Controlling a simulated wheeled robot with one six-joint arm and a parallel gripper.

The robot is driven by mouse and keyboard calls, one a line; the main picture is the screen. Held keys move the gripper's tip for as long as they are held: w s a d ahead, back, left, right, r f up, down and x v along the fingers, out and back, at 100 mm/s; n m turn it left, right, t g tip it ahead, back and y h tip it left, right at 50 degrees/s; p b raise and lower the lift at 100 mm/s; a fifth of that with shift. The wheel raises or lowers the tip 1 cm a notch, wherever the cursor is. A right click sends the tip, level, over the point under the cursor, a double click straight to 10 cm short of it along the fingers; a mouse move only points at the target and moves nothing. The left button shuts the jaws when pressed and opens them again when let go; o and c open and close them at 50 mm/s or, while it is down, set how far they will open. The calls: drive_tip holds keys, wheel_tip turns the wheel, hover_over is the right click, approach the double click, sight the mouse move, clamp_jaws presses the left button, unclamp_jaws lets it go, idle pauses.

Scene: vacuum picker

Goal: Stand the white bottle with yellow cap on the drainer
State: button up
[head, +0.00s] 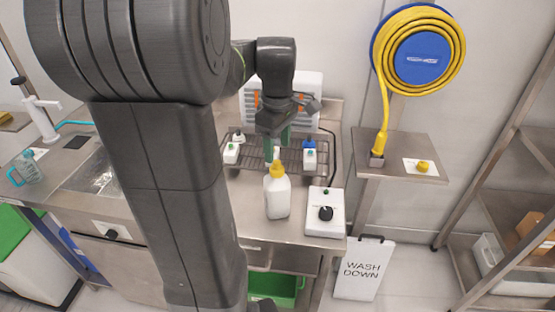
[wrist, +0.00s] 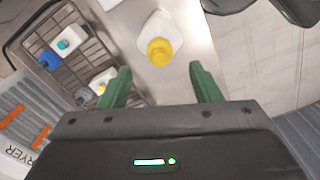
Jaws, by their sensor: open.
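The white bottle with yellow cap (head: 277,196) stands upright on the steel counter, in front of the drainer. In the wrist view the bottle (wrist: 151,28) shows from above, its yellow cap between and beyond my fingertips. The drainer (head: 253,164) is a dark wire rack at the back of the counter; it also shows at the left of the wrist view (wrist: 93,54). My gripper (head: 277,148) points down above and behind the bottle, with green fingers. In the wrist view my gripper (wrist: 159,74) is open, with nothing between its fingers.
Small white bottles stand on the drainer, at its left (head: 231,153) and right (head: 310,160); its middle looks free. A white box with a black knob (head: 325,213) sits right of the bottle. A white dryer (head: 307,92) stands behind. A sink (head: 100,175) lies left.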

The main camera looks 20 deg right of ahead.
drive_tip(key=shift+r, duration=2.75)
